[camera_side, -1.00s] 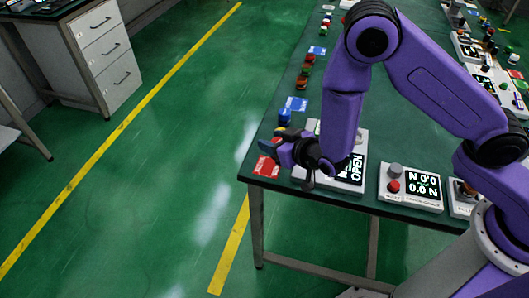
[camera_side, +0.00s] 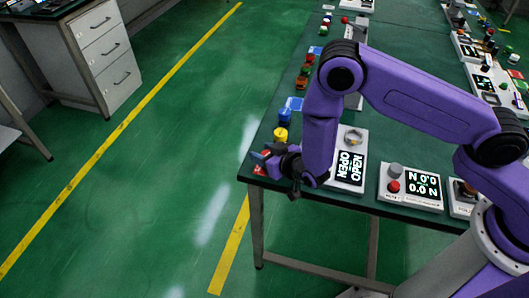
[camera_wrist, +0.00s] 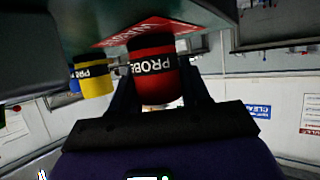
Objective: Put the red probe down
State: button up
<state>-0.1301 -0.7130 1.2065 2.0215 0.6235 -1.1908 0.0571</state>
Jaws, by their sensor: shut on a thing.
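The red probe (camera_wrist: 152,82), a short cylinder with a black band lettered "PROBE", sits between the fingers of my gripper (camera_side: 263,159) in the wrist view. My gripper is shut on it. The red card also shows in the wrist view (camera_wrist: 118,36), just behind the probe. I cannot tell whether the probe touches the card.
A yellow probe (camera_side: 281,136) stands close beside my gripper, with a blue one (camera_side: 284,115) beyond it. A white device (camera_side: 348,172) reading "OPEN" is to the right. The table (camera_side: 420,90) ends just left of and in front of my gripper.

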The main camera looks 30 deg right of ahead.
jog(key=o, duration=1.2)
jog(key=shift+f, duration=0.15)
jog(key=shift+c, duration=0.2)
jog(key=shift+s+r, duration=0.2)
jog(key=shift+r, duration=0.05)
jog(key=v, duration=1.1)
jog(key=shift+s+d+r, duration=0.1)
jog(key=shift+s+r, duration=0.05)
jog(key=shift+s, duration=0.1)
